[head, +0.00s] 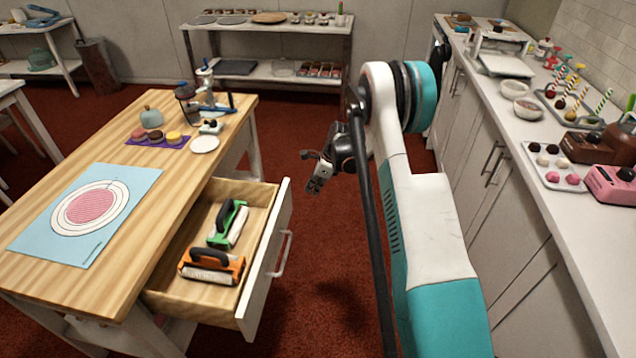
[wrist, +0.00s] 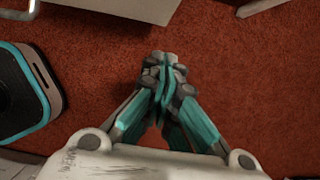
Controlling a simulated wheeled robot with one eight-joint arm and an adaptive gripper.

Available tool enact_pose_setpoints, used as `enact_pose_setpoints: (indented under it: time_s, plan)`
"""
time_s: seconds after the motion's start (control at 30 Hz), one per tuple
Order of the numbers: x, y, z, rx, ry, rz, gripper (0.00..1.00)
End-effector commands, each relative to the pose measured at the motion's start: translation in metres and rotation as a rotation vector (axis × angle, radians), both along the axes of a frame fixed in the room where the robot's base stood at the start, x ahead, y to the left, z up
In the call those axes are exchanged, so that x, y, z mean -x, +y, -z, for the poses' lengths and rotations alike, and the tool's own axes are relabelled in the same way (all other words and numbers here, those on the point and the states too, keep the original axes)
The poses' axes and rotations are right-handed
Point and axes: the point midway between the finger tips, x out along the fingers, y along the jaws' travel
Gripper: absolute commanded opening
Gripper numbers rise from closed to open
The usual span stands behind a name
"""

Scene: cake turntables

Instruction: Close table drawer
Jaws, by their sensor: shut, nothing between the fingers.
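The table drawer (head: 255,301) is pulled out from the right side of the wooden table (head: 120,225). It has a white front with a metal handle (head: 283,254). Inside lie a green tool (head: 229,224) and an orange tool (head: 211,266), each with a dark handle. My gripper (head: 316,183) hangs in the air to the right of the drawer's far end, apart from it. In the wrist view my gripper (wrist: 162,75) is shut and empty above the red floor. A pale panel edge (wrist: 140,8) shows at the top there; I cannot tell which part it is.
A blue mat (head: 130,185) and a purple tray of small cakes (head: 165,142) lie on the table. White cabinets with a long counter (head: 560,215) run along the right. A shelf (head: 270,35) stands at the back. Red floor (head: 320,260) is free beside the drawer.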

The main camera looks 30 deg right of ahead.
Motion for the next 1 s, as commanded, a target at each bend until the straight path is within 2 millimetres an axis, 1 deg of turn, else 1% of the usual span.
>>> enact_pose_setpoints:
  time_s: [0.03,0.07,0.2,0.33,0.5,0.87,1.0]
  plan:
    - [-0.002,0.003,0.013,0.000,0.000,-0.001,0.00]
    - [-0.003,0.005,0.017,0.000,-0.001,-0.002,0.00]
    - [-0.016,0.022,0.016,0.000,0.000,-0.003,0.00]
    - [-0.023,0.032,0.015,0.000,0.000,-0.003,0.00]
    - [-0.027,0.037,0.013,0.000,0.000,-0.001,0.00]
    - [-0.027,0.038,0.013,0.000,0.000,-0.001,0.00]
    - [-0.033,0.046,0.013,0.001,-0.001,-0.003,0.00]
